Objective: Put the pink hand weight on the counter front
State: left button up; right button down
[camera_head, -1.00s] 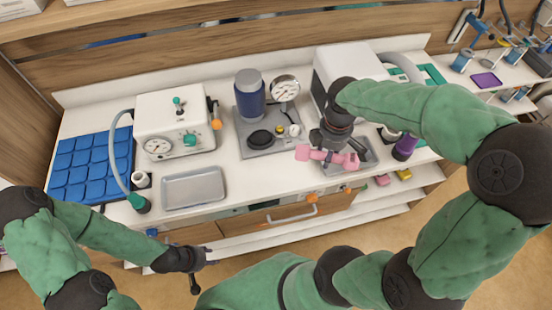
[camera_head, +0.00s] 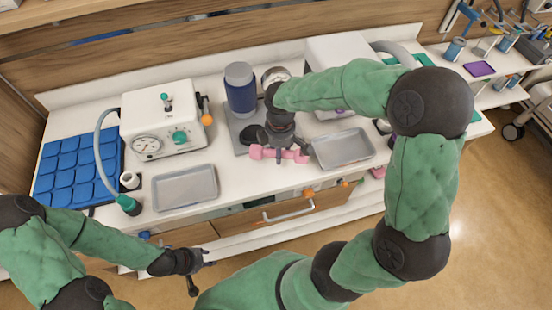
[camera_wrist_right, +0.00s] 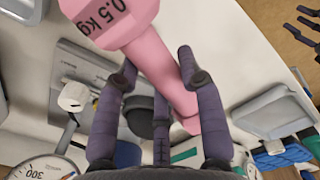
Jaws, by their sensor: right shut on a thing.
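The pink hand weight (camera_head: 262,152) is in my right gripper (camera_head: 284,152), over the counter front (camera_head: 240,178) between the two metal trays. In the right wrist view the fingers (camera_wrist_right: 158,62) close around the weight's pink handle (camera_wrist_right: 160,62), and one head (camera_wrist_right: 118,18) shows a "0.5 kg" label. I cannot tell whether the weight touches the counter. My left gripper (camera_head: 203,275) is empty, with its fingers apart, in front of the drawers and below the counter edge.
A metal tray (camera_head: 185,203) lies left of the weight and another (camera_head: 343,162) close to its right. A blue compartment tray (camera_head: 75,168) is far left.

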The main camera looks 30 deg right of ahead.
jog(key=shift+w+a+f, duration=0.2)
jog(key=shift+f, duration=0.1)
jog(key=shift+w+a+f+b, duration=0.15)
jog(key=shift+f+b, duration=0.15)
jog(key=shift+f, duration=0.65)
jog(key=shift+w+f+b, duration=0.1)
jog(key=shift+f+b, duration=0.15)
jog(key=shift+f, duration=0.65)
jog(key=shift+f, duration=0.1)
jog(key=c, duration=0.8)
grip_release()
notch_tip(320, 180, up, 12)
jog(key=p, duration=0.3)
